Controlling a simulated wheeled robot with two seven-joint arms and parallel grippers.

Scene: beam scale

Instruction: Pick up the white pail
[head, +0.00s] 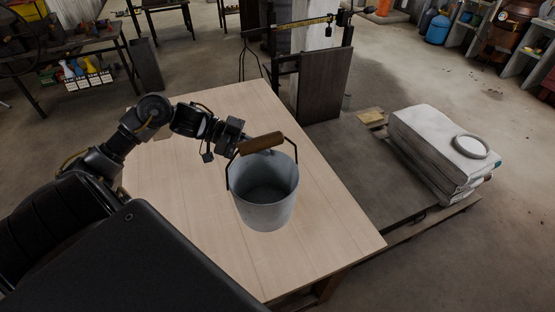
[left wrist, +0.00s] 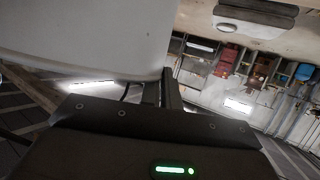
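The white pail (head: 264,207), light grey-white in the picture, is upright over the light wooden table. Its wire bail stands up with a brown wooden grip (head: 262,143). My left gripper (head: 246,149) reaches the pail's far left rim, its fingertips partly hidden behind the bail grip. In the left wrist view the pail wall (left wrist: 85,35) fills the upper left, and my left fingers (left wrist: 162,90) are close together at its edge. I cannot tell whether they are closed on the rim. Whether the pail touches the table is unclear. My right gripper is out of view.
The table (head: 215,245) has free room around the pail. Beyond its right edge, a platform beam scale (head: 385,185) carries stacked white sacks (head: 435,145) with a pale ring (head: 471,146) on top. A dark upright panel (head: 324,85) stands behind the table.

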